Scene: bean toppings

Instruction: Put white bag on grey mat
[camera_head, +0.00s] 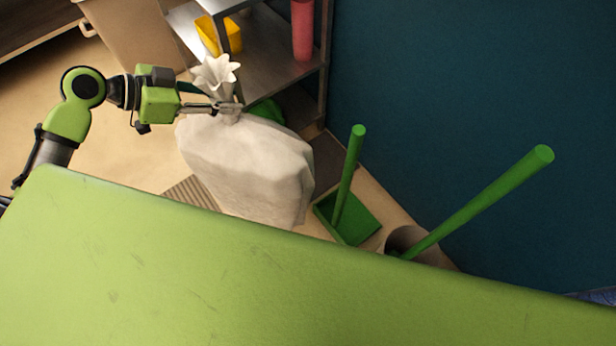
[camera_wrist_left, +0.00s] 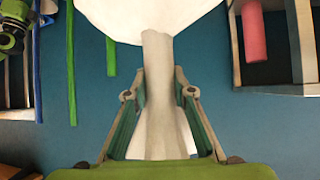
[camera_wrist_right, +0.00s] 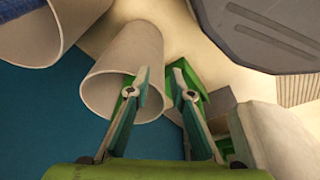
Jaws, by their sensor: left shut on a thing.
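The white bag (camera_head: 250,165) is large and full, with a gathered neck and a flared top. My left gripper (camera_head: 230,108) is shut around its neck, and the body hangs below and to the right, slightly tilted. I cannot tell whether its bottom touches the floor. In the left wrist view the neck of the white bag (camera_wrist_left: 158,95) runs between the fingers. A dark grey flat patch (camera_head: 334,160), perhaps the grey mat, lies by the shelf foot, partly hidden by the bag. My right gripper (camera_wrist_right: 160,78) is open and empty, and is out of the head view.
A green dustpan (camera_head: 358,220) with an upright handle stands right of the bag. A bin (camera_head: 402,238) holds a long green handle. A metal shelf (camera_head: 275,75) carries a yellow container (camera_head: 218,35) and a red cylinder (camera_head: 302,30). A blue wall (camera_head: 460,70) closes the right side.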

